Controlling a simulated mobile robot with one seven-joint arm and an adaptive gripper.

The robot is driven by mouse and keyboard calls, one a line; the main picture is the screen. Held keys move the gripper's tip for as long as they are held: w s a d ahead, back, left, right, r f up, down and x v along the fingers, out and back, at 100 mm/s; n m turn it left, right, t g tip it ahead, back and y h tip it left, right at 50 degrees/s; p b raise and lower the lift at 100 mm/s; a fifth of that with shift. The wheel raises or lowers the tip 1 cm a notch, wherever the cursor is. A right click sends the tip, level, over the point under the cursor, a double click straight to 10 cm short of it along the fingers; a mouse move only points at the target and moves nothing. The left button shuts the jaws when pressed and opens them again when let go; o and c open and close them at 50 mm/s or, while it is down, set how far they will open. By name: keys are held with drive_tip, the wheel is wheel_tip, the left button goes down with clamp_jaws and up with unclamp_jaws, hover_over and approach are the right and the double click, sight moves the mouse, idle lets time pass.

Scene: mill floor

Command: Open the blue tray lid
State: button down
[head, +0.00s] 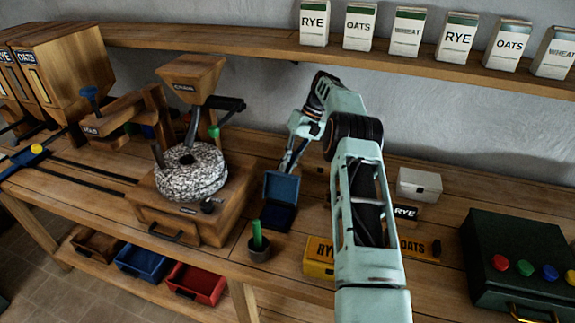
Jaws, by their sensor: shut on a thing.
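The blue tray (279,216) sits on the wooden bench in the middle of the head view, right of the millstone. Its blue lid (282,188) stands raised at the tray's back edge, showing its broad face. My gripper (285,170) reaches down from behind and above to the lid's top edge and is shut on it. The fingertips are small and partly hidden there.
A round millstone (191,172) on a wooden base stands left. A dark cup with a green rod (257,243) stands in front of the tray. A yellow RYE box (319,256), a white box (418,185) and a dark green button case (517,255) lie right.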

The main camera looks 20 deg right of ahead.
drive_tip(key=f, duration=0.1)
drive_tip(key=s+f, duration=0.1)
drive_tip(key=f, duration=0.1)
drive_tip(key=shift+s+d+f, duration=0.2)
drive_tip(key=shift+d, duration=0.2)
drive_tip(key=c, duration=2.4)
unclamp_jaws()
drive_tip(key=o, duration=0.6)
drive_tip(key=shift+w+d+f+g, duration=0.1)
drive_tip(key=shift+w+f+g, duration=0.15)
drive_tip(key=shift+w+g, duration=0.1)
drive_tip(key=shift+r, duration=0.1)
drive_tip(key=shift+r, duration=0.45)
